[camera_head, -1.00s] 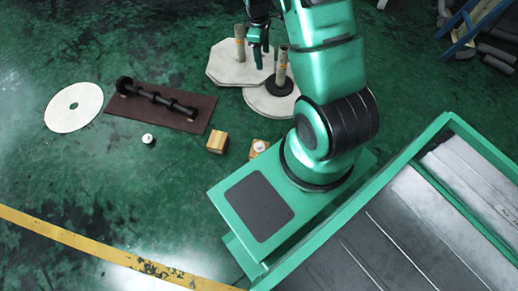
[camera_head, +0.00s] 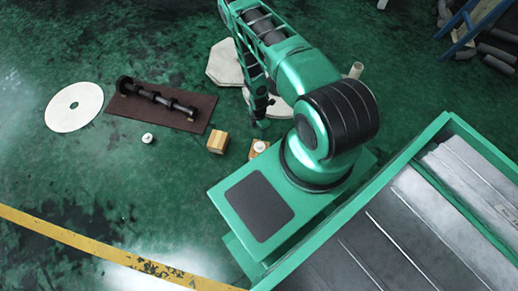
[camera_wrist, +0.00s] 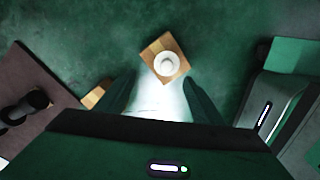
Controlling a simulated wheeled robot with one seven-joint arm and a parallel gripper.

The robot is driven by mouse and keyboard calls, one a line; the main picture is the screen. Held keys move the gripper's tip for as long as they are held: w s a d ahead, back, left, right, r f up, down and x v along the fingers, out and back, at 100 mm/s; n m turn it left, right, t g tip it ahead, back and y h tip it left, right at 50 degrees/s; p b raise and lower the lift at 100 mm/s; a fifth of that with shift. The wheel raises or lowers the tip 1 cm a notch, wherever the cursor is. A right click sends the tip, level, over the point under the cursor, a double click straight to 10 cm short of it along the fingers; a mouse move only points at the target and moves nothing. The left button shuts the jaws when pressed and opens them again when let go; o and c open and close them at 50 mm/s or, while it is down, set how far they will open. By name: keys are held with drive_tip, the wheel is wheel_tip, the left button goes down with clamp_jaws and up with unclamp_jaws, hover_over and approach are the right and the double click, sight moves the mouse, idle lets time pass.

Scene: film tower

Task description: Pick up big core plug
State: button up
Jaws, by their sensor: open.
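A white round plug (camera_head: 260,146) sits on a wooden block (camera_head: 252,154) on the floor beside my base. In the wrist view the plug (camera_wrist: 167,64) is on the block (camera_wrist: 151,52), ahead of my fingertips. A second white plug (camera_head: 147,138) stands on the floor further left. I cannot tell for sure from size which is the big core plug. My gripper (camera_head: 262,122) points down, above and just behind the block in the head view. In the wrist view my gripper (camera_wrist: 160,92) is open, its dark fingers apart with nothing between them.
A bare wooden block (camera_head: 217,143) stands left of the plug's block. A brown mat (camera_head: 119,110) carries a black stepped shaft (camera_head: 150,93). A white disc (camera_head: 74,108) lies far left. Pale plates (camera_head: 226,62) lie behind, partly hidden by my arm. Open floor lies in front.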

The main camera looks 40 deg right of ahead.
hover_over(260, 145)
drive_tip(key=shift+n, duration=0.3)
drive_tip(key=f, duration=0.7)
drive_tip(key=shift+w+a, duration=0.1)
drive_tip(key=shift+w, duration=0.15)
drive_tip(key=shift+s+f, duration=0.15)
drive_tip(key=shift+f, duration=2.9)
drive_tip(key=c, duration=0.8)
